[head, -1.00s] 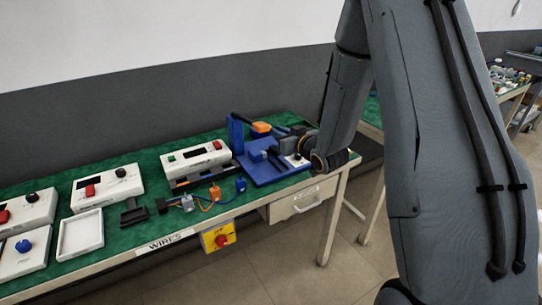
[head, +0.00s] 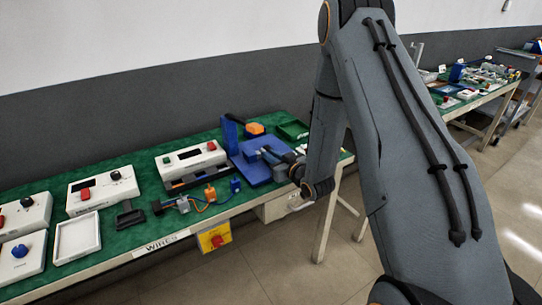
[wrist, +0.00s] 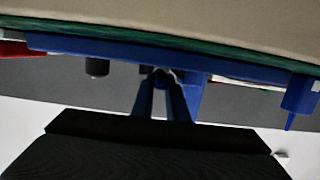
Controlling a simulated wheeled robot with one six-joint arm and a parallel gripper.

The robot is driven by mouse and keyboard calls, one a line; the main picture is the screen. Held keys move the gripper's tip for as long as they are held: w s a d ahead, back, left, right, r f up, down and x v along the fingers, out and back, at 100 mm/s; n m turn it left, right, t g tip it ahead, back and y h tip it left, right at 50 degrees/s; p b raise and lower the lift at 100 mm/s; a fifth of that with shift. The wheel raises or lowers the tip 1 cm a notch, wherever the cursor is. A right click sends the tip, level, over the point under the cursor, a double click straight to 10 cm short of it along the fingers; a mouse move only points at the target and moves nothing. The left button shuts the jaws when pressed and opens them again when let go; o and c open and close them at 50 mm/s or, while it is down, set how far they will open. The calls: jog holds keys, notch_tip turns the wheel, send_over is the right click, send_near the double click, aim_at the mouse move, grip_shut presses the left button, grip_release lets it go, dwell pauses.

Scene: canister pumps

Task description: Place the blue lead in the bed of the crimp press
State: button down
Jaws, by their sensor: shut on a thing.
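The blue crimp press stands at the right end of the green bench; its flat bed plate (head: 256,175) and upright (head: 229,135) show in the head view. My gripper (head: 268,152) reaches in from the right, low over the plate. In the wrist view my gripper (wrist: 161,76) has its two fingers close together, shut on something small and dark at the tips. This seems to be the blue lead, mostly hidden by the fingers; its colour is unclear. The blue plate edge (wrist: 90,48) lies just beyond the fingertips. I cannot tell whether the lead touches the bed.
Left of the press stand a white box with a red button (head: 190,158) and a row of small grey, orange and blue blocks (head: 235,184). An orange piece (head: 254,129) and a green tray (head: 293,130) lie behind. A white tray (head: 78,237) is farther left.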

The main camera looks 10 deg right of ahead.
jog(key=shift+f+b, duration=0.3)
jog(key=shift+f, duration=0.1)
jog(key=shift+f, duration=0.2)
jog(key=c, duration=1.7)
grip_release()
jog(key=shift+s+f, duration=0.1)
jog(key=shift+s, duration=0.05)
jog(key=shift+c, duration=0.2)
